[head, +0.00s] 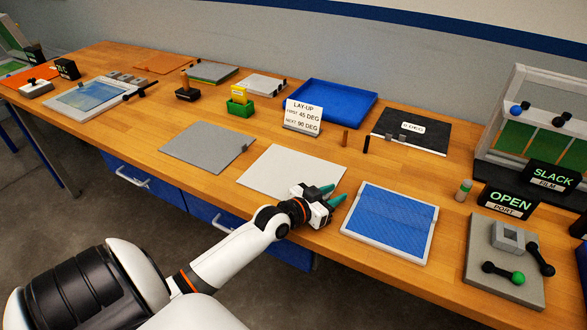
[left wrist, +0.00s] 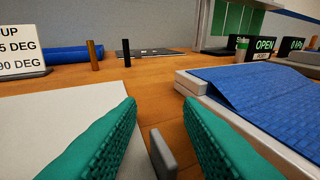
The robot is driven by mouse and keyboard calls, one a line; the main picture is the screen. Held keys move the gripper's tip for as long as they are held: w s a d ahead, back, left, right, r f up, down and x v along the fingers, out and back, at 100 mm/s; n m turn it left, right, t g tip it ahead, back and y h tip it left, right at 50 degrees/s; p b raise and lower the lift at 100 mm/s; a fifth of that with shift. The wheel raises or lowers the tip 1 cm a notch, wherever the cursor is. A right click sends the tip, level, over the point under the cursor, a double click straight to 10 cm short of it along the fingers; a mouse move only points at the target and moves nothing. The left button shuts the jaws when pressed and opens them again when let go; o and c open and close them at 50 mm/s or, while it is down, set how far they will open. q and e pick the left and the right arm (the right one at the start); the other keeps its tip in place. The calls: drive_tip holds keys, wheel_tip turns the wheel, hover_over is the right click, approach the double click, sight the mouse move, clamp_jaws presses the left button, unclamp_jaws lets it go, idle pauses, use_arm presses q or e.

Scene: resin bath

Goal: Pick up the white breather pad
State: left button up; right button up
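The white breather pad (head: 285,168) lies flat on the wooden bench in the middle of the head view. It also shows at the left of the left wrist view (left wrist: 60,125). A small grey upright tab (left wrist: 162,153) stands at the pad's right edge. My left gripper (head: 329,194) is over the pad's front right corner. Its green fingers (left wrist: 160,112) are open, and the tab shows in the gap between them. Whether the fingers touch the tab cannot be told. My right gripper is not in view.
A framed tray with a blue woven sheet (head: 392,218) sits just right of the left gripper. A grey sheet (head: 205,147) lies left of the pad. The lay-up sign (head: 303,116), two short pegs and a blue tray (head: 325,99) stand behind. Bare bench separates them.

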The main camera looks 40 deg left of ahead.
use_arm(q)
drive_tip(key=shift+c, duration=0.3)
clamp_jaws()
wheel_tip(320, 180, up, 10)
idle(0.5)
drive_tip(key=shift+d, duration=0.1)
